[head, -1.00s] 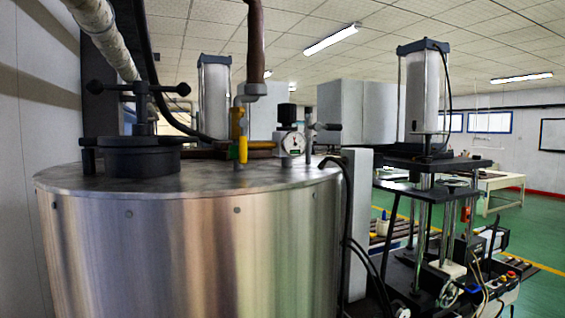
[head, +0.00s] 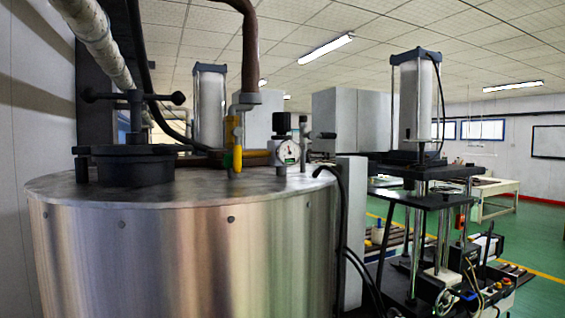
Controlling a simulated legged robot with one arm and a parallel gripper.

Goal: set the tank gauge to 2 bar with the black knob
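The round white gauge (head: 288,152) stands on top of the steel tank (head: 180,255), near the right part of its lid. Its needle is too small to read. The black knob (head: 281,123) sits just above the gauge. A yellow valve handle (head: 237,158) hangs on the pipe to the left of the gauge. My gripper is not in view.
A black clamped hatch (head: 130,165) stands on the left of the lid. A brown pipe (head: 249,50) rises behind the yellow valve. A black hose (head: 341,200) runs down the tank's right side. Press machinery (head: 420,170) stands at the right, with green floor beyond.

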